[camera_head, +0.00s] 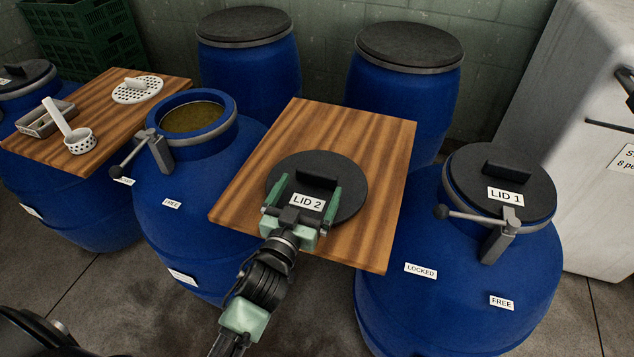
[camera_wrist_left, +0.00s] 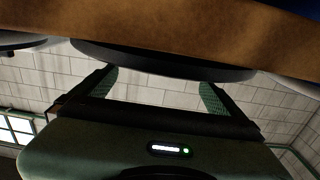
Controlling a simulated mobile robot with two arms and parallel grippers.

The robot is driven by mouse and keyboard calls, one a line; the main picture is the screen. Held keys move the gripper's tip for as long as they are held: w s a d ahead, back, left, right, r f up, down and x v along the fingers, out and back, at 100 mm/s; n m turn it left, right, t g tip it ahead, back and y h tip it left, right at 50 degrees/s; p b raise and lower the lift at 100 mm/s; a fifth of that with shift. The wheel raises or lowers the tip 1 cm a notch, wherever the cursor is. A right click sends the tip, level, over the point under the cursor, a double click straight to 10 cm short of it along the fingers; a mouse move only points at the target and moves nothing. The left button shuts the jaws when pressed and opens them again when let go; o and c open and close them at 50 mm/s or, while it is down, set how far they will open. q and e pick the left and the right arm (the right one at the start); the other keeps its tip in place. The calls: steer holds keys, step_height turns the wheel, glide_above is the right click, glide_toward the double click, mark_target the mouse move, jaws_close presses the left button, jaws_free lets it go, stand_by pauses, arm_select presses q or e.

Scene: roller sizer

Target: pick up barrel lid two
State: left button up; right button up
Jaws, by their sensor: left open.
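Lid 2 is a round black lid (camera_head: 352,186) with a raised block handle (camera_head: 317,176) and a white "LID 2" label. It lies flat on a wooden board (camera_head: 385,150) between the barrels. My left gripper (camera_head: 308,186) is open over the near part of the lid, its green fingers spread to either side of the handle. I cannot tell whether they touch anything. In the left wrist view the lid's dark edge (camera_wrist_left: 160,62) shows beyond the open fingers (camera_wrist_left: 150,88); the handle is not clear there. My right gripper is not in view.
An open blue barrel (camera_head: 190,200) with a lever clamp stands left of the board. A barrel with lid 1 (camera_head: 470,180) stands right, also with a lever. Two closed barrels stand behind. A second board (camera_head: 100,110) at left carries a strainer, a perforated disc and a metal tray.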

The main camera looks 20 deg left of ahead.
mark_target(315, 176)
arm_select(q)
steer(key=w, duration=0.4)
steer(key=shift+w+f, duration=0.2)
steer(key=shift+f, duration=0.1)
steer(key=c, duration=1.3)
steer(key=shift+r, duration=0.1)
steer(key=shift+c, duration=1.1)
steer(key=shift+r, duration=0.1)
